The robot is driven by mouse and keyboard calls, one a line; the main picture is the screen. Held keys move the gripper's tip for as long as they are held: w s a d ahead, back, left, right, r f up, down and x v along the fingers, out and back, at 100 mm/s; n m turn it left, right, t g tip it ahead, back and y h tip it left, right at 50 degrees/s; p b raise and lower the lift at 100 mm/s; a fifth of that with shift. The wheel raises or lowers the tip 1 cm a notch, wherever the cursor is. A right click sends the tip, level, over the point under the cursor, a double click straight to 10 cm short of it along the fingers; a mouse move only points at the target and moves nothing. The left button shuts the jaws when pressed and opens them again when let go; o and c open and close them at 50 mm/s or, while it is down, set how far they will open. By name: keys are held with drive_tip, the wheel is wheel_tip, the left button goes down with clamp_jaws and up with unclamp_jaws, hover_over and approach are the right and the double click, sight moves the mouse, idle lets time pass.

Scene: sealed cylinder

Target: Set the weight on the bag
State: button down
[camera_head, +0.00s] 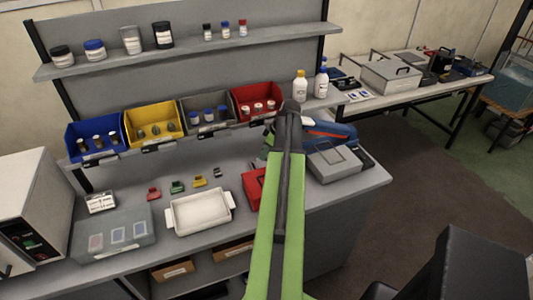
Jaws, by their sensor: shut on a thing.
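My green and dark arm rises through the middle of the view and ends in a dark joint over the bench's back edge. My gripper cannot be made out; the arm hides whatever is at its end. No weight can be picked out with certainty. A blue item with a red stripe (331,131) lies right of the arm, partly covered by it; I cannot tell whether it is the bag. Small red (153,193), green (178,187) and yellow (200,182) pieces lie in a row on the bench, left of the arm.
A white tray (199,228) and a clear-lidded box (113,251) stand on the grey bench. A grey case (335,164) is right of the arm; a red item (252,188) is partly behind it. Coloured bins line the back. A white machine (30,200) stands left.

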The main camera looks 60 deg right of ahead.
drive_tip(key=shift+f, duration=0.2)
drive_tip(key=c, duration=1)
unclamp_jaws()
drive_tip(key=shift+r, duration=0.1)
drive_tip(key=p+v, duration=1.1)
drive_tip(key=v, duration=0.1)
drive_tip(key=shift+r, duration=0.15)
